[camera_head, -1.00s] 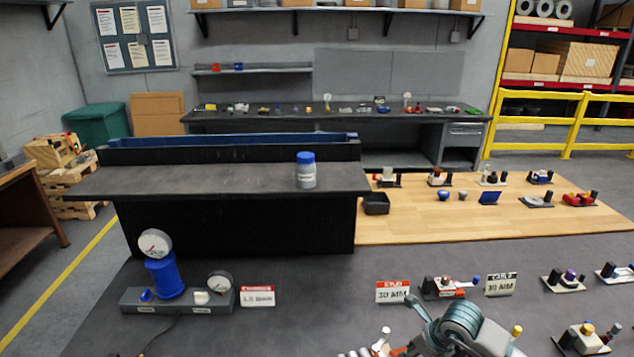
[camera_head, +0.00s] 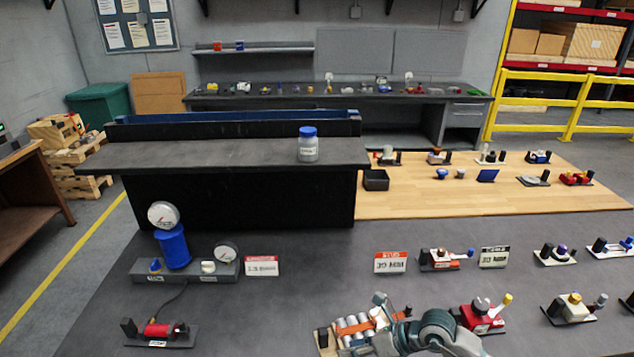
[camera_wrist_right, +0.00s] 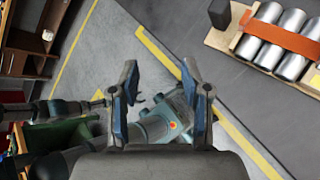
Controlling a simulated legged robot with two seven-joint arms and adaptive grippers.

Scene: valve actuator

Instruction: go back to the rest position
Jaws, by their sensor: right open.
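My right gripper (camera_head: 388,306) shows at the lower middle of the head view, beside and partly over a tray of silver cylinders (camera_head: 352,326) with an orange strap. In the right wrist view its two fingers (camera_wrist_right: 158,84) are spread wide with nothing between them. Past the fingers are grey floor and yellow line. The cylinder tray (camera_wrist_right: 243,45) is at the upper right there, apart from the fingers.
A red valve fixture (camera_head: 482,316) stands close right of my right wrist. A gauge block with a blue cylinder (camera_head: 174,248) and a red-bodied device (camera_head: 158,332) stand at left. A blue-capped jar (camera_head: 308,146) sits on the raised black shelf. The dark tabletop's middle (camera_head: 320,260) is clear.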

